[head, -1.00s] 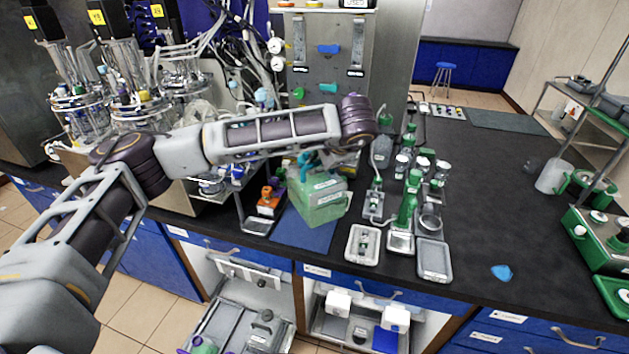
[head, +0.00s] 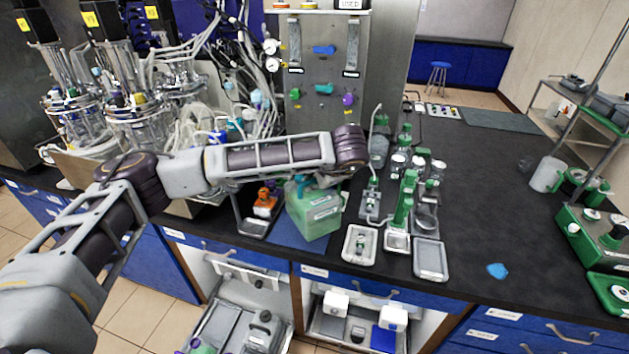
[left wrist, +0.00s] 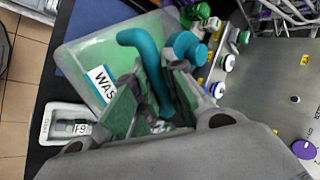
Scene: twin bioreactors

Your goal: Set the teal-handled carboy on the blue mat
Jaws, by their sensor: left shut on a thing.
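The carboy (head: 315,214) is a pale green translucent container with a white label and a teal handle. It is upright over the right part of the blue mat (head: 283,236). I cannot tell whether its base touches the mat. My left gripper (left wrist: 155,98) is shut on the teal handle (left wrist: 150,65) in the left wrist view. In the head view my left forearm and wrist hide much of that gripper. A strip of the mat also shows beside the carboy in the left wrist view (left wrist: 72,50). My right gripper is not in view.
An orange-capped bottle (head: 265,203) on a tray stands left of the mat. A small white tray (head: 360,244) and several green-topped bottles stand close on the right. Bioreactor vessels (head: 130,115) and tubing are behind at the left. The bench's right side is mostly clear around a blue patch (head: 497,270).

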